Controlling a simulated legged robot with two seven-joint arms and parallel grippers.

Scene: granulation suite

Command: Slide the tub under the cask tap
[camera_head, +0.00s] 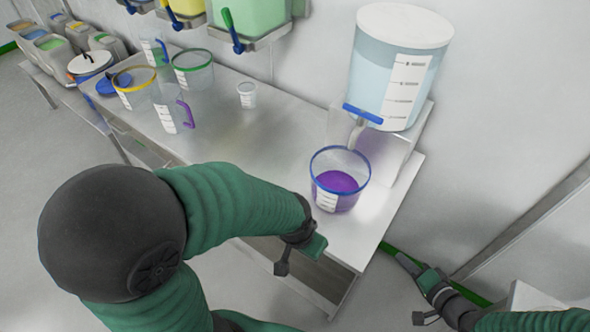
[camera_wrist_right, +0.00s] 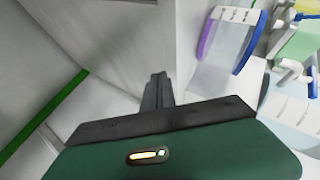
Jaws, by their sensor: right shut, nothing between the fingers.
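The tub (camera_head: 350,197) is clear with a blue rim and purple contents. It stands upright on the table's right end, just in front of the cask (camera_head: 375,75). The cask's blue-handled tap (camera_head: 362,115) points down near the tub's back rim; I cannot tell whether the spout is over the opening. The tub (camera_wrist_right: 229,42) and tap (camera_wrist_right: 290,72) also show in the right wrist view. My right gripper (camera_head: 403,260) is shut and empty beyond the table's right edge, apart from the tub. My left gripper (camera_head: 296,262) is near the front edge, its fingers mostly hidden.
The cask sits on a metal stand (camera_head: 395,160). Coloured dispensers (camera_head: 250,15) hang on the wall. The tabletop left of the tub is clear.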

